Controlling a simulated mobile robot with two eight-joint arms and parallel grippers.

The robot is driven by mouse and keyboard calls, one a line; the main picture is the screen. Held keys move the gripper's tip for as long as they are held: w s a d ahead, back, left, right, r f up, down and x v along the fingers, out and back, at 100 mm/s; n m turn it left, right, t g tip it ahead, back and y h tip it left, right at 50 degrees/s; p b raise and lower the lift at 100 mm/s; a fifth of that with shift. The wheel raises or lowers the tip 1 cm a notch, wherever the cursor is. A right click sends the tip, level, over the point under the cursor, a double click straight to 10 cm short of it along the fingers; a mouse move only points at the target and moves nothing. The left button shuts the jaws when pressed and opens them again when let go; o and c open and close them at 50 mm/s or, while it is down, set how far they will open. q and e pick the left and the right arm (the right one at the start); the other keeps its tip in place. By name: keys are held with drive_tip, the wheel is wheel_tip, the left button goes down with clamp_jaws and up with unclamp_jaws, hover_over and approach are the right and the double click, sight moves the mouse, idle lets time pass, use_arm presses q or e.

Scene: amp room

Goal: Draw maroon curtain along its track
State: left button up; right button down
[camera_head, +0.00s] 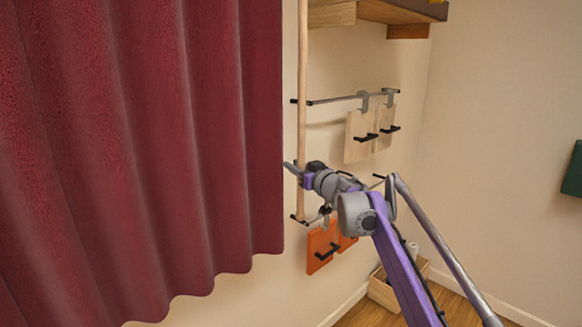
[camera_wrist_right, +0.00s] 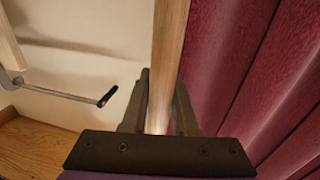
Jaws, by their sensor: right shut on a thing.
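The maroon curtain (camera_head: 140,130) hangs in folds over the left half of the head view, and its right edge is beside a thin wooden rod. The rod (camera_head: 303,90) hangs upright along that edge. My right gripper (camera_head: 298,172) is shut on the rod near its lower end. In the right wrist view the rod (camera_wrist_right: 168,60) runs between the fingers of my right gripper (camera_wrist_right: 158,108), with the curtain (camera_wrist_right: 225,70) to its right. The curtain's track is out of view. My left gripper is not in view.
On the wall, a metal rail (camera_head: 345,98) holds pale wooden boards (camera_head: 359,137) with black handles. Orange boards (camera_head: 322,247) hang lower. A wooden shelf (camera_head: 395,12) is above, a wooden box (camera_head: 384,291) on the floor, and a dark green thing (camera_head: 573,170) at the far right.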

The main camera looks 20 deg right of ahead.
drive_tip(key=shift+d+r, duration=0.1)
drive_tip(key=shift+d, duration=0.1)
drive_tip(key=c, duration=1.1)
unclamp_jaws()
drive_tip(key=shift+o, duration=0.6)
drive_tip(key=shift+w+d, duration=0.1)
drive_tip(key=shift+d, duration=0.05)
drive_tip(key=s+d+b, duration=0.1)
drive_tip(key=s, duration=0.9)
drive_tip(key=shift+s+d, duration=0.35)
drive_tip(key=shift+d, duration=0.05)
